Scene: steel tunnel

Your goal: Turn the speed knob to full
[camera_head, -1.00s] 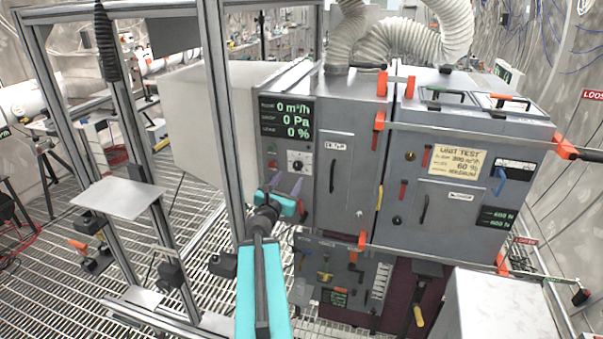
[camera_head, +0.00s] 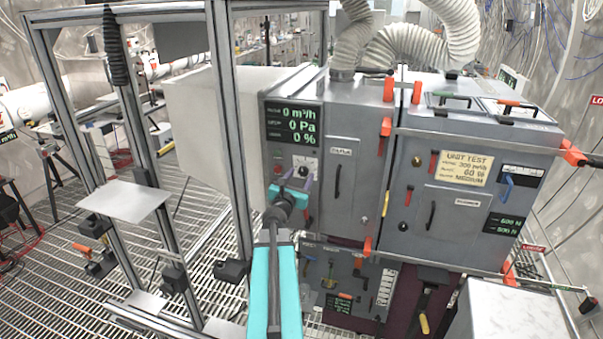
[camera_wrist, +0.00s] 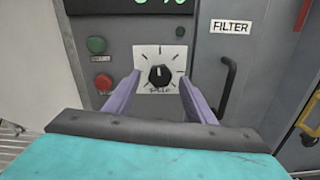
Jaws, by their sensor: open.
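The speed knob (camera_wrist: 159,76) is a round black knob on a white dial plate with tick marks, on the grey cabinet front. Its pointer stands about upright in the wrist view. In the head view its dial plate (camera_head: 306,166) shows just above my gripper. My gripper (camera_wrist: 160,88) is open, its two purple fingers on either side of the dial's lower part and apart from the knob in the picture. My gripper (camera_head: 296,187) also shows in the head view, close to the panel. The display (camera_head: 292,125) above reads 0 m³/h, 0 Pa and 0 %.
A green button (camera_wrist: 96,45) and a red button (camera_wrist: 103,82) sit left of the dial. A black door handle (camera_wrist: 228,85) stands to its right, under a FILTER label (camera_wrist: 230,26). An aluminium frame post (camera_head: 231,130) rises left of my arm.

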